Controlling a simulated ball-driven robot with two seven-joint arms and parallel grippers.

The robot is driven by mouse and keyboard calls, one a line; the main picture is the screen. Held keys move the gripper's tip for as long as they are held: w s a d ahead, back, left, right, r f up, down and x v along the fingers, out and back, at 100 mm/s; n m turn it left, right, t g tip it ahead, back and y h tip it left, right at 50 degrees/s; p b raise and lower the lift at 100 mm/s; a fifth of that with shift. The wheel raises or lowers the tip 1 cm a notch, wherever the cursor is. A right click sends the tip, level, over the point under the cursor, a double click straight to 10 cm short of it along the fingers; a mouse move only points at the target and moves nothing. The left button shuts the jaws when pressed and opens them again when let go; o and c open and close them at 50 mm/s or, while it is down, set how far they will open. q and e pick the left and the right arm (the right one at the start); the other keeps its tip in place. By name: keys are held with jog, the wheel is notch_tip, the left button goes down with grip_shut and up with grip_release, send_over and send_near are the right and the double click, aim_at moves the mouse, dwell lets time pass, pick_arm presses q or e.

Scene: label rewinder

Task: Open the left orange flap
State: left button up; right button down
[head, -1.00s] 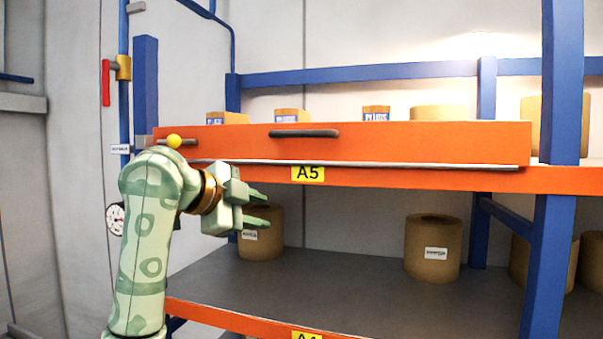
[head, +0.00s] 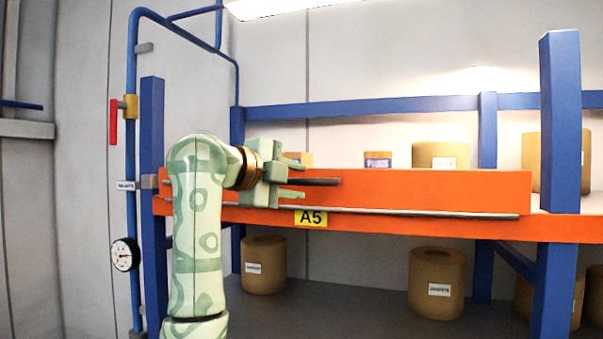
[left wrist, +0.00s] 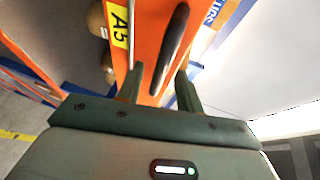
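The orange flap (head: 430,185) stands upright along the front of the shelf. A dark bar handle (head: 318,182) sits on its left part, and it also shows in the left wrist view (left wrist: 171,48). A thin grey rod (head: 400,212) runs along the flap's lower edge. My left gripper (head: 298,177) is open in front of the flap, at the handle's left end. In the left wrist view the fingers (left wrist: 160,88) are spread, with the handle ahead between their lines, nearer the right finger. The handle's left end is partly hidden by the gripper in the head view. My right gripper is not in view.
Blue posts (head: 560,120) frame the shelf. Brown rolls stand behind the flap (head: 440,155) and on the lower shelf (head: 436,283). A blue pipe with a red lever (head: 114,122) and a gauge (head: 125,254) is at the left. A yellow A5 label (head: 311,217) is below the flap.

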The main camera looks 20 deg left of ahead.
aim_at(306, 189)
pick_arm(q)
jog(key=shift+x, duration=1.3)
grip_shut()
jog(key=shift+f, duration=0.1)
